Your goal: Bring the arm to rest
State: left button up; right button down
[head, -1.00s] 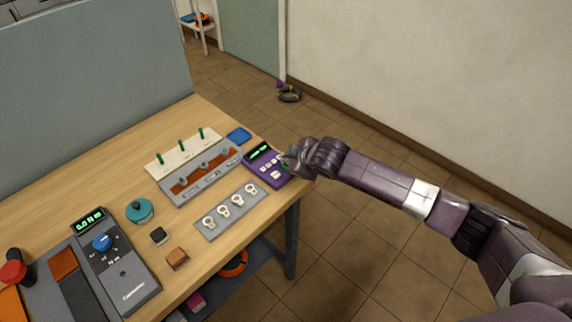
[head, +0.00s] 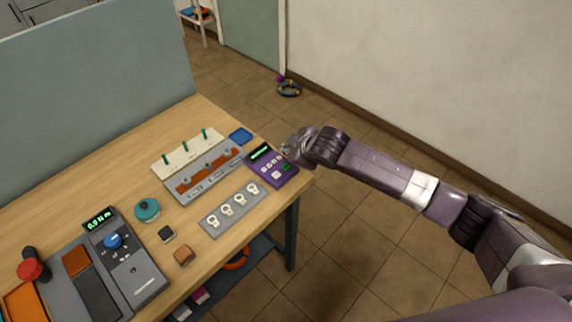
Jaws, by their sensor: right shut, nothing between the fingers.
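My right arm comes in from the right edge of the head view. Its gripper (head: 287,146) is shut and empty, just beyond the table's right edge, by the far right corner of the purple keypad device (head: 272,166). The device has a lit green display, pale keys and a green key, and it lies on the wooden table (head: 115,168). The gripper looks raised above the device's level; whether it touches the device cannot be told. My left gripper is not in view.
A grey holder with several white rings (head: 231,207), a rack with green pegs (head: 200,167), a blue tray (head: 240,135), a teal knob (head: 147,209) and a grey meter (head: 126,262) are on the table. A grey partition (head: 90,85) stands behind. The floor at right is clear.

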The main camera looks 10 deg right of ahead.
dwell(0.5)
